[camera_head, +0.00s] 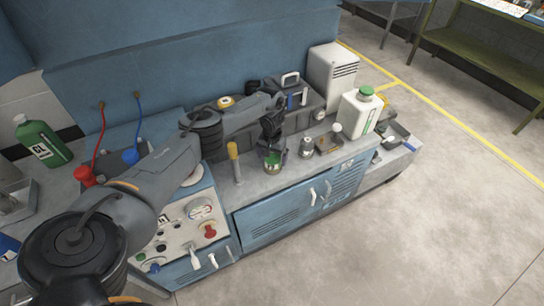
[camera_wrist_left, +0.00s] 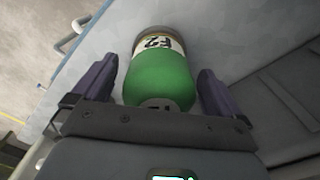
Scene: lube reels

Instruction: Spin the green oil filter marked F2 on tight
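The green oil filter (camera_wrist_left: 160,78) marked F2 is in the left wrist view, its rounded green end towards my palm and its white label further out. It also shows as a small green patch (camera_head: 271,161) at the front of the bench top in the head view, mostly hidden by my gripper. My left gripper (camera_head: 271,150) is over it, pointing down. In the left wrist view the fingers (camera_wrist_left: 158,82) stand on either side of the filter, with narrow gaps beside it, so they look open. What the filter's far end rests on is hidden. My right gripper is not in view.
A yellow-handled tool (camera_head: 233,160) stands left of the filter. A small metal canister (camera_head: 307,147) and a white green-capped bottle (camera_head: 357,110) stand to the right. A control panel (camera_head: 185,222) is at the left front. A dark toolbox (camera_head: 292,100) is behind.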

